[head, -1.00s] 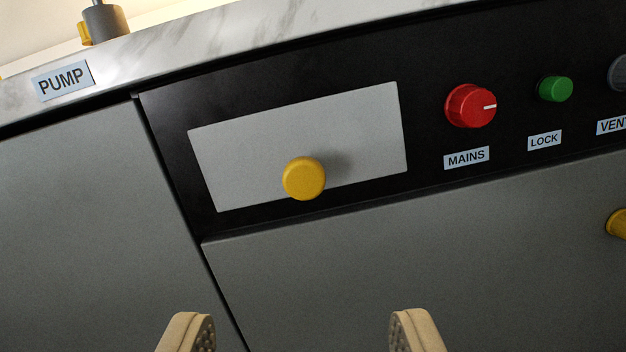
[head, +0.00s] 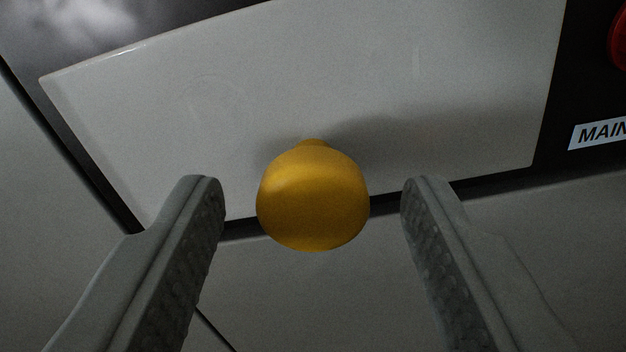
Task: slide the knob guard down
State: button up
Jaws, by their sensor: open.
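The knob guard (head: 160,120) is a flat light-grey plate on the black control panel, tilted in the head view. A round yellow knob (head: 313,200) sticks out from its lower middle. My gripper (head: 312,195) is open, with one finger to the left of the yellow knob and one to the right. A gap shows between the knob and each finger, so neither touches it. Whatever lies behind the guard is hidden.
A red knob (head: 618,35) is cut off at the right edge, above the MAINS label (head: 603,133). A grey cabinet front (head: 540,230) lies below the panel. A dark seam runs down the left side.

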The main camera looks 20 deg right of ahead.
grip_shut()
notch_tip(320, 180, down, 10)
dwell(0.6)
grip_release()
dwell(0.3)
jog(key=v, duration=1.7)
jog(key=shift+s+a, duration=0.15)
